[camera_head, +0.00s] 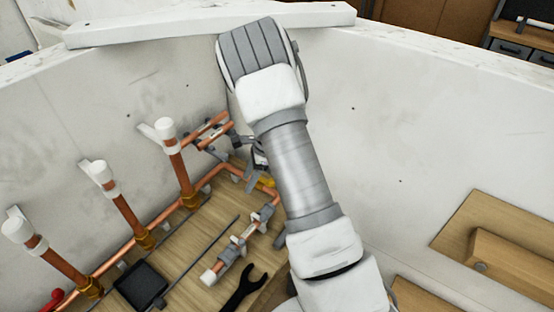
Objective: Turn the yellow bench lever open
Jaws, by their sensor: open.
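A small yellow piece (267,183), which looks like the yellow lever, sits on the copper pipework at the back right of the wooden bench (195,262). My arm crosses in front just right of it and hides part of the area. My gripper (253,175) shows only in part, as grey and dark pieces behind my arm, close to the yellow piece on its upper left. It looks open, with nothing seen between its fingers. I cannot tell whether it touches the lever. The lever's full shape and angle are too small and covered to tell.
Several upright copper pipes with white caps (165,128) stand along the wall at left. A red handle (53,299) is at lower left. A dark tray (141,285), a thin rod (200,262) and a black wrench (245,290) lie on the bench. Wooden blocks (505,262) are at right.

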